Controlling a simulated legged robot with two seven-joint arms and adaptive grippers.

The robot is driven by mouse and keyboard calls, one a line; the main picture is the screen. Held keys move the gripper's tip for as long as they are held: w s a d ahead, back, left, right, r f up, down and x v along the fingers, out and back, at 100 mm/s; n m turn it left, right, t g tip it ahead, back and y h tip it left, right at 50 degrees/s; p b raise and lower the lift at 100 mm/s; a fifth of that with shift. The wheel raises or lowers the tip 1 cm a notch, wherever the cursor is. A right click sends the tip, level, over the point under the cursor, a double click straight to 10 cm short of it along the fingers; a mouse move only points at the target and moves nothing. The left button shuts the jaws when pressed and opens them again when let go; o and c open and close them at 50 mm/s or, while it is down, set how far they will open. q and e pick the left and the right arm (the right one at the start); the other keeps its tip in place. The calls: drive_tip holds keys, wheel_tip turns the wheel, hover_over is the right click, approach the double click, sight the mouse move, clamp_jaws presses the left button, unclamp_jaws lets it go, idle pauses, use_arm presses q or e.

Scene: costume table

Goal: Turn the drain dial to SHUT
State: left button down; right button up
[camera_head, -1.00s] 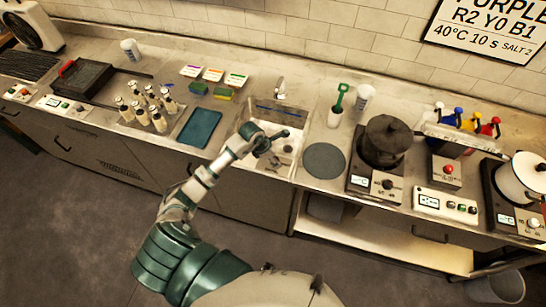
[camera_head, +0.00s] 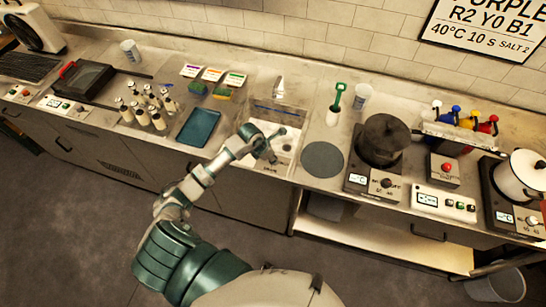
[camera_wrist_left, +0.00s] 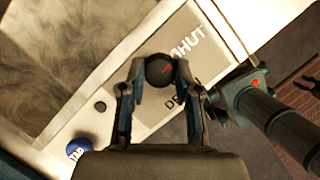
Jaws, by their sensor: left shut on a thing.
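The drain dial (camera_wrist_left: 159,71) is a dark round knob with a short red mark, on a pale panel (camera_wrist_left: 205,65) at the sink's edge. The mark points to the right in the left wrist view, roughly toward the partly visible word SHUT (camera_wrist_left: 188,40). Lettering starting with D, partly covered, lies below the knob. My left gripper (camera_wrist_left: 160,72) has its two fingers closed on opposite sides of the knob. In the head view my left gripper (camera_head: 268,146) is over the front of the sink (camera_head: 284,160) and hides the dial. My right gripper is not in view.
A blue TAP button (camera_wrist_left: 78,149) sits beside the panel. A blue tray (camera_head: 198,128) and several bottles stand left of the sink. A round grey mat (camera_head: 322,159) and a dark pot (camera_head: 384,138) on a heater are at the right.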

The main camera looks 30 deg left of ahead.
use_arm(q)
drive_tip(key=c, duration=0.8)
unclamp_jaws()
drive_tip(key=shift+a+f, duration=0.1)
drive_tip(key=shift+a, duration=0.05)
drive_tip(key=shift+c, duration=0.2)
drive_tip(key=v, duration=1.2)
drive_tip(key=shift+a, duration=0.2)
drive_tip(key=shift+w+d+f, duration=0.1)
